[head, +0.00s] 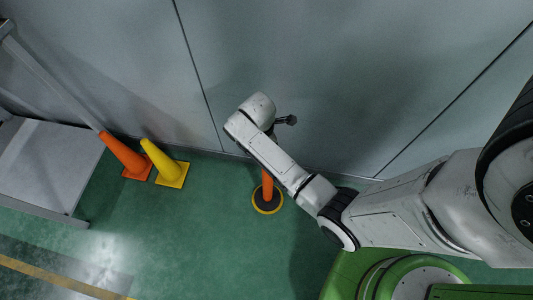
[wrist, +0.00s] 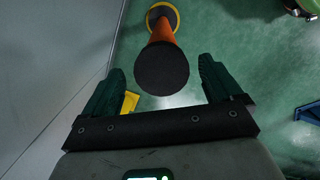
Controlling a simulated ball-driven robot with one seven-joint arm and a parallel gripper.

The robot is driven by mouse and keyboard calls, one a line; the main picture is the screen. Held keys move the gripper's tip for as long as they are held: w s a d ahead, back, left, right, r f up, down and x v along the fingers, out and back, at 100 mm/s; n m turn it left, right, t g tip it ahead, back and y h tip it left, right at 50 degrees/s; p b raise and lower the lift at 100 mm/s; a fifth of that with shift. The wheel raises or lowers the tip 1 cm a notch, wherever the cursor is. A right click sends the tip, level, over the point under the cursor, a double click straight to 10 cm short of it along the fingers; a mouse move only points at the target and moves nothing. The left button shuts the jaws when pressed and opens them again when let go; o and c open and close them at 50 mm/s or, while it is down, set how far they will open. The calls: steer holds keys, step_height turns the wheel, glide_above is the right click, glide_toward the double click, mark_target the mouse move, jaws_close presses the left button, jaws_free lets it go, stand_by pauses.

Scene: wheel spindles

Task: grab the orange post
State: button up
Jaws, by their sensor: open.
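The orange post (head: 267,186) stands upright on a round dark base with a yellow rim, on the green floor near the grey wall. My arm hides its upper part in the head view. In the wrist view the orange post (wrist: 162,30) is seen from above, with a round black top (wrist: 161,68). My gripper (wrist: 161,75) is open, one green-black finger on each side of the black top, with gaps on both sides. I cannot tell how far above or below the top the fingertips are. In the head view the fingers are mostly hidden behind my arm.
An orange cone (head: 124,156) and a yellow cone (head: 163,164) stand left of the post by the wall. A grey cart or table (head: 45,165) is at the far left. The grey wall (head: 310,70) is close behind the post. Green floor (head: 190,235) in front is clear.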

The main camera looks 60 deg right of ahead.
steer(key=f, duration=0.5)
steer(key=shift+s+d+f+b, duration=0.2)
steer(key=shift+s+f+b, duration=0.05)
steer(key=shift+f+b, duration=0.1)
jaws_close()
steer(key=shift+w+r, duration=0.1)
steer(key=shift+r, duration=0.1)
stand_by(0.7)
